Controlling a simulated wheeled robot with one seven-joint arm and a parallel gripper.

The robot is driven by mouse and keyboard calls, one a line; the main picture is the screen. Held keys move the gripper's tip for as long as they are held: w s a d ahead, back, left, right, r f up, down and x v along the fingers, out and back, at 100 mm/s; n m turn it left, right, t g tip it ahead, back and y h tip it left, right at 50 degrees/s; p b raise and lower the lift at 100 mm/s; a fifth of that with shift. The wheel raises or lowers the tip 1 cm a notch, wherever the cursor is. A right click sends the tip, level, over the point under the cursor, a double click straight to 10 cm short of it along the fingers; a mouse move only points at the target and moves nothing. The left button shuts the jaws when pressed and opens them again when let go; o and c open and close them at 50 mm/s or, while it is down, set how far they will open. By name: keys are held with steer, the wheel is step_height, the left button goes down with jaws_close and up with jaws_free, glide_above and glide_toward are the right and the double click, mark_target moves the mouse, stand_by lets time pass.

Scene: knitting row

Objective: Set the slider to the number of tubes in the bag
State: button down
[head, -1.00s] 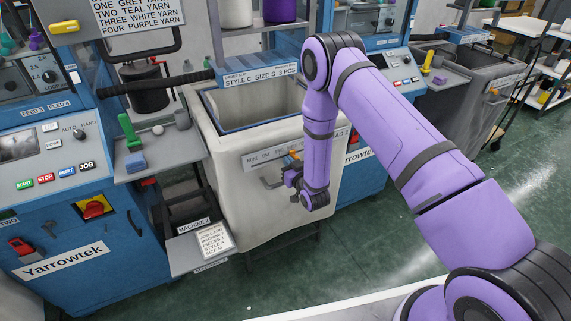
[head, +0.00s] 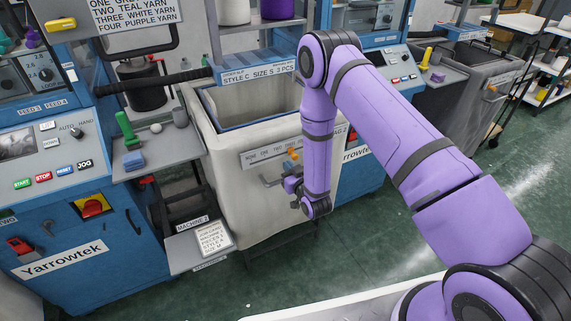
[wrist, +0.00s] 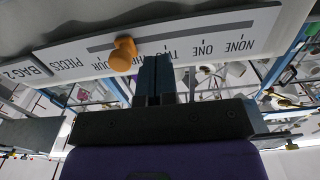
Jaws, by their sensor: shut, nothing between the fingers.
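A slider plate (head: 285,150) is on the front of the cream bag (head: 240,195). In the wrist view the plate (wrist: 205,45) appears upside down, lettered NONE, ONE, TWO, then partly hidden words, PIECES and BAG 2. Its orange knob (wrist: 123,55) stands in the slot on the PIECES side of TWO and covers lettering near THREE. In the head view the knob (head: 293,154) is right of the plate's middle. My gripper (wrist: 155,78) is shut and empty, its fingertips beside the knob on the TWO side; contact is unclear. No tubes show in the bag's visible interior; its bottom is hidden.
A blue sign (head: 255,75) above the bag reads STYLE C SIZE S 3 PCS. A card (head: 214,237) lies on a low shelf marked MACHINE 2. A grey side shelf (head: 165,155) with small items stands left. Open green floor (head: 390,235) lies to the right.

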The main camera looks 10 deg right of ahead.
steer(key=shift+v, duration=2.25)
steer(key=w+d+r+g+h, duration=0.1)
steer(key=w+r+g, duration=0.15)
steer(key=r, duration=0.55)
steer(key=w+d+r+g+h, duration=0.15)
steer(key=w+r, duration=0.25)
steer(key=r, duration=0.5)
steer(key=s+d+r+m+g, duration=0.1)
steer(key=s+d+r, duration=0.15)
steer(key=r, duration=0.45)
steer(key=s+d+r+g, duration=0.15)
steer(key=s+r, duration=0.25)
steer(key=r, duration=0.4)
steer(key=s+d+r+g, duration=0.2)
steer(key=s+r, duration=0.2)
steer(key=s, duration=0.7)
steer(key=s+d+r+m+g+h, duration=0.1)
steer(key=s+d+r, duration=0.2)
steer(key=s, duration=0.8)
steer(key=s+d+r+m+g+h, duration=0.1)
steer(key=s+r, duration=0.5)
steer(key=s, duration=0.6)
steer(key=shift+d+r+g, duration=0.35)
steer(key=shift+d+g, duration=0.4)
steer(key=shift+g, duration=0.1)
steer(key=shift+h, duration=0.25)
